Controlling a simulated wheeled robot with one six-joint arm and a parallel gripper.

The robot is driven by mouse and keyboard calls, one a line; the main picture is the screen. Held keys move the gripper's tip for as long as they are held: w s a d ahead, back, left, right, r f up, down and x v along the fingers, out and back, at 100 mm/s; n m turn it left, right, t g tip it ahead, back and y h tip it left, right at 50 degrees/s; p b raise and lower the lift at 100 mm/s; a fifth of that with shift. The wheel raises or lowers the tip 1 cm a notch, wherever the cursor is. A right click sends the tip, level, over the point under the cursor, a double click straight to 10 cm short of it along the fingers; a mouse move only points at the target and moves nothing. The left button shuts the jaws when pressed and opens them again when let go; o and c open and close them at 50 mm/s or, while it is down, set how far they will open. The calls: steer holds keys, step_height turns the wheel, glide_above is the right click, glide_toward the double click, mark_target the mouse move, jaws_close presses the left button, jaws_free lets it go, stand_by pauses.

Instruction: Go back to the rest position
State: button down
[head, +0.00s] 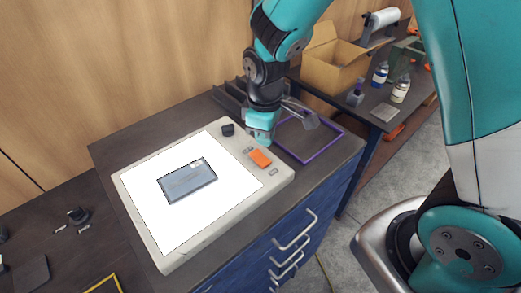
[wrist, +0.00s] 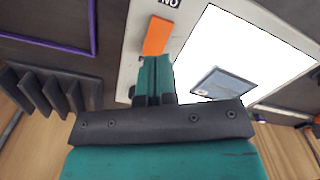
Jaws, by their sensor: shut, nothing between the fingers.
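My gripper (head: 262,138) points down over the right side of a light box (head: 222,249), fingers together and empty. In the wrist view its teal fingers (wrist: 154,72) are side by side, their tips close to an orange switch (wrist: 156,36). I cannot tell whether they touch it. The orange switch (head: 260,158) sits on the light box's border, next to a small label. The box's white panel (head: 150,222) is brightly lit. A grey-blue rectangular plate (head: 188,181) lies on the panel and also shows in the wrist view (wrist: 222,83).
A purple frame (head: 303,160) lies right of the light box, and a dark slotted rack (head: 230,95) stands behind it. A black knob (head: 228,130) is on the box's border. A side table at the back right holds a cardboard box (head: 330,66) and bottles (head: 400,90).

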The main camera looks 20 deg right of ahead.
steer(key=shift+r, duration=0.35)
steer(key=s+a+r+m+y+b, duration=0.1)
steer(key=s+a+r+y+b, duration=0.1)
steer(key=s, duration=0.7)
steer(key=s+a+r+m+y+b, duration=0.1)
steer(key=s+a+r+y+b, duration=0.1)
steer(key=s+r+b, duration=0.3)
steer(key=s+b, duration=0.2)
steer(key=s, duration=0.2)
steer(key=shift+s+a+m, duration=0.25)
steer(key=shift+s+m, duration=0.05)
